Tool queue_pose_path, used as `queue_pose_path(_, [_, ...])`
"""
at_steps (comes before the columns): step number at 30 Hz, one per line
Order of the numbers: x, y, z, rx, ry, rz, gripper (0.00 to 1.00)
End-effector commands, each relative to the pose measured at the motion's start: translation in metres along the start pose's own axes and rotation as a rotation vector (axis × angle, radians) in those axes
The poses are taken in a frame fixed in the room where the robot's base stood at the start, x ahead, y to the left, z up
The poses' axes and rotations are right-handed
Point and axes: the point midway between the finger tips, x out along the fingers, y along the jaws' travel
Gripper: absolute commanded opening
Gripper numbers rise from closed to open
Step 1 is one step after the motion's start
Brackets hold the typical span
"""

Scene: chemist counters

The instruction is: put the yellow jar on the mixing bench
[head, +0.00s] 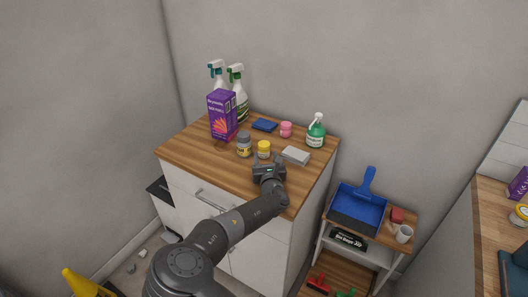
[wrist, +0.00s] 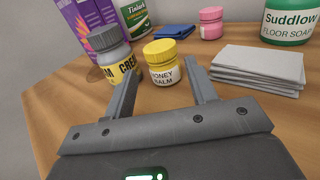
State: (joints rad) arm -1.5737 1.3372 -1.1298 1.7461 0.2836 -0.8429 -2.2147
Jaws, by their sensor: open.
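The yellow jar (head: 264,149) stands upright on the wooden top of a white cabinet (head: 190,152). Which surface is the mixing bench, I cannot tell for sure; a wooden counter (head: 490,205) shows at the right edge.
A grey-lidded jar (wrist: 112,55) stands close left of the yellow jar. A stack of grey cloths (wrist: 258,68) lies to the right. Behind are a purple box (head: 222,115), spray bottles, a blue cloth (head: 264,125), a pink jar (head: 286,130) and a green soap bottle (head: 315,133).

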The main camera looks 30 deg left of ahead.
Motion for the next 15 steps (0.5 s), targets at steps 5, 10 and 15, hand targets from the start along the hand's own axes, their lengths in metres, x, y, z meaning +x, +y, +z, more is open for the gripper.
queue_pose_path(5, [0.013, -0.001, 0.004, 0.002, -0.005, 0.000, 0.52])
queue_pose_path(10, [0.028, -0.002, 0.004, 0.002, -0.005, -0.002, 0.52])
queue_pose_path(15, [0.052, -0.002, 0.004, 0.003, -0.005, -0.001, 0.52])
